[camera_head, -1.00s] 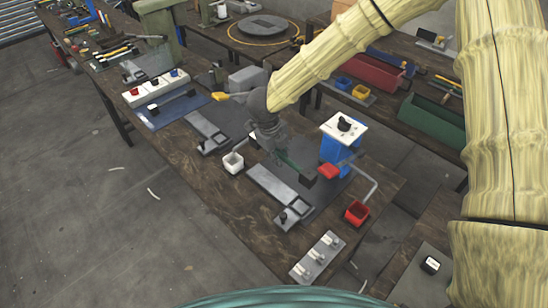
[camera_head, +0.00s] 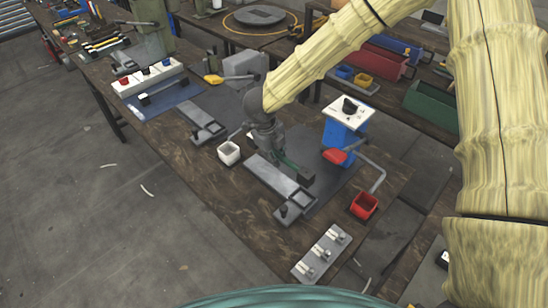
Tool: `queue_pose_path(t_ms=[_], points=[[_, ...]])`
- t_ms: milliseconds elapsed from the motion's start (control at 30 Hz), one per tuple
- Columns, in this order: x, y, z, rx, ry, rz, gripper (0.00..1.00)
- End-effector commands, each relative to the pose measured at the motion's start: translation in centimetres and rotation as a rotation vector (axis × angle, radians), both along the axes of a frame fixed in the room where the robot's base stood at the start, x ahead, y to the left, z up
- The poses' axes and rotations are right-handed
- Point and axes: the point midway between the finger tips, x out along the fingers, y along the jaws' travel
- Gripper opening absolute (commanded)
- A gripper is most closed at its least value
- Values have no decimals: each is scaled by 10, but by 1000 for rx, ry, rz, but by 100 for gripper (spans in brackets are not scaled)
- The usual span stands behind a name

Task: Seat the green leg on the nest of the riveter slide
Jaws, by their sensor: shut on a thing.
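My gripper (camera_head: 276,152) is over the nearer riveter station and is shut on the green leg (camera_head: 289,162). Only a thin dark green strip of the leg shows beside the fingers; the rest is hidden. The leg lies just behind the long pale grey riveter slide (camera_head: 268,174) in the picture. The nest (camera_head: 302,199) is the small square frame at the slide's near right end, and it looks empty. A small dark block (camera_head: 306,176) is by the leg's right end. I cannot tell if they touch, or how high the leg is.
A second slide (camera_head: 196,117) lies farther left.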

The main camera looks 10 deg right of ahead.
Motion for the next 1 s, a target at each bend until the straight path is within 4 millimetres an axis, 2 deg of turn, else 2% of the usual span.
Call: queue_pose_path(t_ms=[633, 700, 1000], points=[[1, 3, 4, 21, 14, 2, 0], [1, 3, -7, 18, 14, 3, 0], [1, 3, -30, 20, 14, 3, 0]])
